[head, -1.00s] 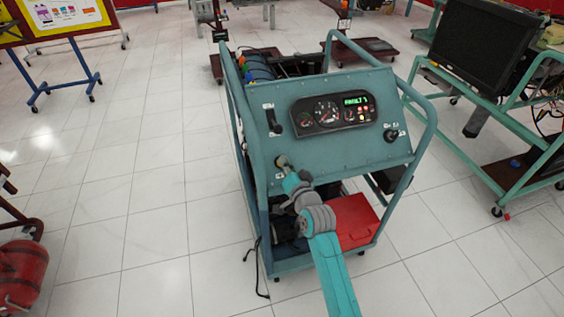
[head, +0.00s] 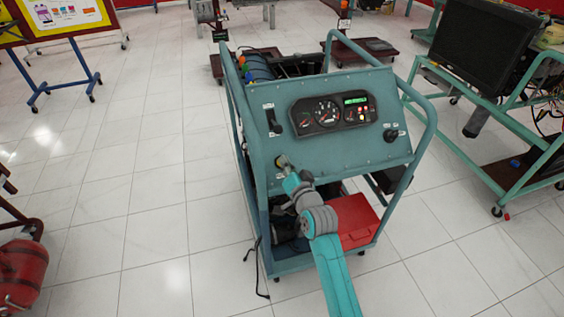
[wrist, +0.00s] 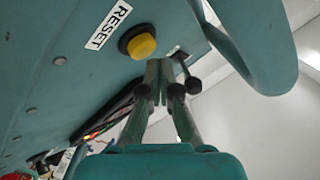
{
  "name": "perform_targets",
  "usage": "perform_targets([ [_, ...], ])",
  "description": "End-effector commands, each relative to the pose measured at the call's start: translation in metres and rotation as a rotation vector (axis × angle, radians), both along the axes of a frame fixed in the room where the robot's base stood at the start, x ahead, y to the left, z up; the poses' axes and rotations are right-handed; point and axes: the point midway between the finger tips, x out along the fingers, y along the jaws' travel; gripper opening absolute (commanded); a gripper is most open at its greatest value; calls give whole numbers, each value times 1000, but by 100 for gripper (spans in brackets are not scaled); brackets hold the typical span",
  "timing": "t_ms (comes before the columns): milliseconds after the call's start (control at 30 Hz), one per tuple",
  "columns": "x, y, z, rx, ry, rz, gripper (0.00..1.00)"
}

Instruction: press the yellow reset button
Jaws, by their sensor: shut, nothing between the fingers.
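The yellow reset button (wrist: 142,46) sits in a dark collar on the teal panel in the wrist view, beside a white RESET label (wrist: 108,25). My gripper (wrist: 163,68) is shut and empty. Its fingertips show just right of and below the button in that view; I cannot tell whether they touch it. In the head view my gripper (head: 283,161) is at the lower left of the sloping panel (head: 345,160) and largely hides the button's area.
The panel carries a gauge cluster with a green display (head: 355,100), a dark handle (head: 273,121) at left and a knob (head: 391,135) at right. Tubular rails (head: 428,110) flank it. A red box (head: 352,217) sits below. Open tiled floor lies left.

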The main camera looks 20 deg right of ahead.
Motion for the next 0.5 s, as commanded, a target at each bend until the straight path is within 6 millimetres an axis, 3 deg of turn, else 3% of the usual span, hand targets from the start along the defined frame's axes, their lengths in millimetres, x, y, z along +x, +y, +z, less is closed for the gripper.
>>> perform_targets([
  [500,-6,0,8,0,-2,-1,0],
])
